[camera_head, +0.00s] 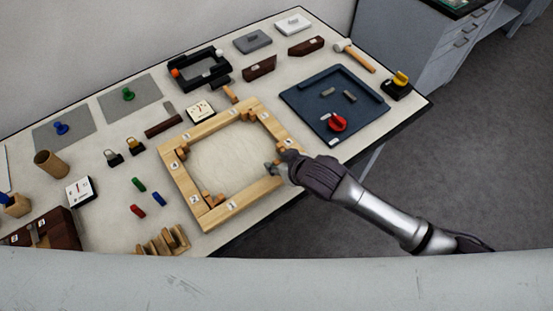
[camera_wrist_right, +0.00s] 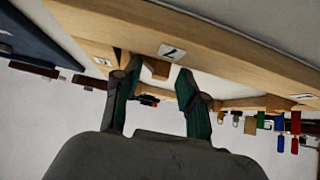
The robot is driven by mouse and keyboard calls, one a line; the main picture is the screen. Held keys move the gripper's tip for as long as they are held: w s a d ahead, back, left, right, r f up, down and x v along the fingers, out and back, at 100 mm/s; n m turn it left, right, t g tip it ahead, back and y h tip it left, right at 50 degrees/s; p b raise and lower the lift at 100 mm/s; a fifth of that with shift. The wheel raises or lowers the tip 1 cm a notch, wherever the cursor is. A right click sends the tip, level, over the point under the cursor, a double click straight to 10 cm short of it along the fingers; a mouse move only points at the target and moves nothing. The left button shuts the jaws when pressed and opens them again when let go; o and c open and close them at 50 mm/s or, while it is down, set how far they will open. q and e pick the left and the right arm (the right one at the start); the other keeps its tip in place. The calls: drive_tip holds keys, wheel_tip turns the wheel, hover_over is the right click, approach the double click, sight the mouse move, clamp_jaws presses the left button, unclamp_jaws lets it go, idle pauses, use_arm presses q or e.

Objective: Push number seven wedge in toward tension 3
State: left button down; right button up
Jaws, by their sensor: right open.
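A pale wooden frame (camera_head: 262,190) with small numbered labels stands on the table around a cream panel (camera_head: 222,155). Small wooden wedges sit at its inner corners. My right gripper (camera_head: 274,168) is at the frame's right corner in the head view. In the right wrist view its two dark green fingers (camera_wrist_right: 155,88) are apart. A small wooden wedge (camera_wrist_right: 157,69) shows between them, against the frame rail below a label that looks like 7 (camera_wrist_right: 171,52). I cannot tell whether a finger touches it. A white dial card (camera_head: 200,110) lies beyond the frame. My left gripper is not in view.
A blue tray (camera_head: 300,100) with a red-knobbed tool (camera_head: 337,124) lies right of the frame. A hammer (camera_head: 354,55) lies at the back. The table's right edge is close to my arm.

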drive_tip(key=shift+x, duration=0.75)
drive_tip(key=shift+r, duration=0.1)
clamp_jaws()
